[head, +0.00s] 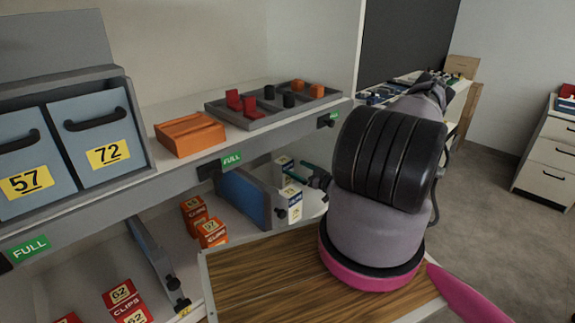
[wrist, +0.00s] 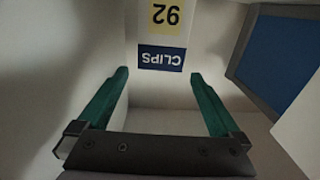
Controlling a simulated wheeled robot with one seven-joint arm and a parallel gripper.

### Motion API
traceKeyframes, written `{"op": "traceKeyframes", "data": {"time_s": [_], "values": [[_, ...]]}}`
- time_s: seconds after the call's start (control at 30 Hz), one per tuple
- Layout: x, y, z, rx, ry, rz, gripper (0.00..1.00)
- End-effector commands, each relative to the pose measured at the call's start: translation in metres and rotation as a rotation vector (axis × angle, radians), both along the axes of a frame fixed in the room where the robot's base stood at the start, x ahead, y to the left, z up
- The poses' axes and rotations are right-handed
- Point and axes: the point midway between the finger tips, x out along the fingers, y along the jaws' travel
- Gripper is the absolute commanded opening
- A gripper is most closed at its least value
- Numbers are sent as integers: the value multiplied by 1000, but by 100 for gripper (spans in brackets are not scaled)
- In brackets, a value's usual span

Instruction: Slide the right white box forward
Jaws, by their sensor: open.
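Two white boxes stand on the lower shelf, right of the blue divider. The nearer white box (head: 295,206) has a yellow and blue label; the other white box (head: 281,163) is behind it, partly hidden by the divider and my gripper. My gripper (head: 289,172) is open, with its green fingers reaching into the shelf bay near the boxes. In the wrist view, a white box labelled 92 CLIPS (wrist: 162,32) appears upside down beyond my open gripper (wrist: 159,76). Nothing is between the fingers. I cannot tell which of the two boxes this is.
The blue divider (head: 242,197) stands close to the boxes; it also shows in the wrist view (wrist: 280,60). Orange boxes (head: 211,231) and red boxes (head: 123,295) sit farther left. Above, the upper shelf holds a grey tray (head: 222,112) and an orange box (head: 190,134).

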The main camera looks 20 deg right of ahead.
Motion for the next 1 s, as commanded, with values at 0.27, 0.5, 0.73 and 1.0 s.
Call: {"op": "traceKeyframes", "data": {"time_s": [0.27,0.5,0.73,1.0], "values": [[0,0,0,2,1,-1,100],[7,4,0,0,0,0,100],[41,19,0,0,-1,1,100],[82,37,0,0,-1,0,100]]}}
